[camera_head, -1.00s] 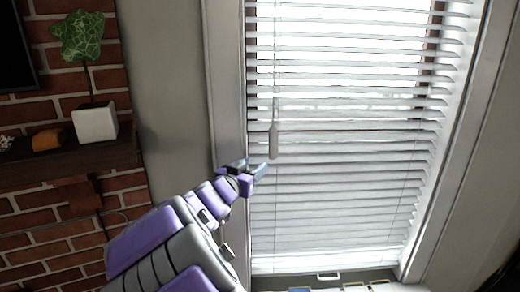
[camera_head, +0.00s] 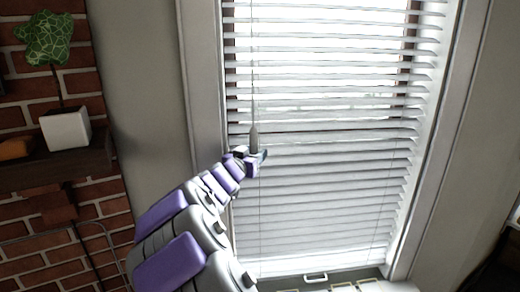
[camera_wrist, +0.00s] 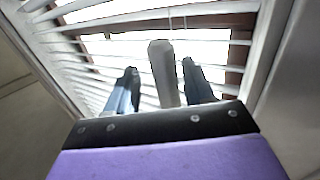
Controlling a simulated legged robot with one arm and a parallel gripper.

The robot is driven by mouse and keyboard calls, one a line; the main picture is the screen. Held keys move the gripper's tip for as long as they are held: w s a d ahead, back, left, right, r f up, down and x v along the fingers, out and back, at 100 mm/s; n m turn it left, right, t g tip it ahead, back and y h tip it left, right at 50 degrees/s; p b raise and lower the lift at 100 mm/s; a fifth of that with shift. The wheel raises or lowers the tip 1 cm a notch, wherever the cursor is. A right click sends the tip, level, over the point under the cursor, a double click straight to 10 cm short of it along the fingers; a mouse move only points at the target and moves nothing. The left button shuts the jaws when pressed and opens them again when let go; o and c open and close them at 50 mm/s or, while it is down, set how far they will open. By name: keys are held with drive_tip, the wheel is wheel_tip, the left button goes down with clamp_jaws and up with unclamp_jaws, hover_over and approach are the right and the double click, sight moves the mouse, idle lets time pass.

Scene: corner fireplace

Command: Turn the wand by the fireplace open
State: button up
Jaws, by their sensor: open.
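The wand (camera_head: 254,138) is a thin cord with a grey, elongated handle at its lower end, hanging in front of the white window blinds (camera_head: 320,205) near their left side. My gripper (camera_head: 256,160) is at the lower end of the handle in the head view. In the wrist view the wand handle (camera_wrist: 164,75) stands between the two fingers of my gripper (camera_wrist: 160,85), with gaps visible on both sides. The gripper is open. The blind slats are tilted, with bright light between the upper ones. The handle's lowest part is hidden by the gripper in the head view.
A brick fireplace wall (camera_head: 95,200) with a wooden mantel (camera_head: 60,163) is at the left. A white pot (camera_head: 66,129) with a green plant stands on the mantel. The window frame (camera_head: 203,90) runs close to my arm. Free room lies right of the gripper, before the blinds.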

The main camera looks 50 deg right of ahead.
sight(252, 151)
drive_tip(key=shift+w+d+r, duration=0.15)
drive_tip(key=shift+w+d, duration=0.1)
drive_tip(key=shift+d, duration=0.15)
drive_tip(key=shift+w+r, duration=0.15)
drive_tip(key=shift+w, duration=0.25)
drive_tip(key=shift+w+d+r, duration=0.15)
drive_tip(key=shift+w+d, duration=0.1)
drive_tip(key=shift+d, duration=0.1)
drive_tip(key=shift+d+f, duration=0.15)
drive_tip(key=shift+d, duration=0.65)
drive_tip(key=shift+d+f, duration=0.15)
drive_tip(key=shift+d, duration=0.6)
drive_tip(key=shift+a+r, duration=0.25)
drive_tip(key=shift+a, duration=0.7)
drive_tip(key=c, duration=0.5)
drive_tip(key=shift+a, duration=0.1)
drive_tip(key=shift+c, duration=0.8)
drive_tip(key=shift+s+r, duration=0.1)
drive_tip(key=c, duration=0.3)
drive_tip(key=shift+d, duration=0.2)
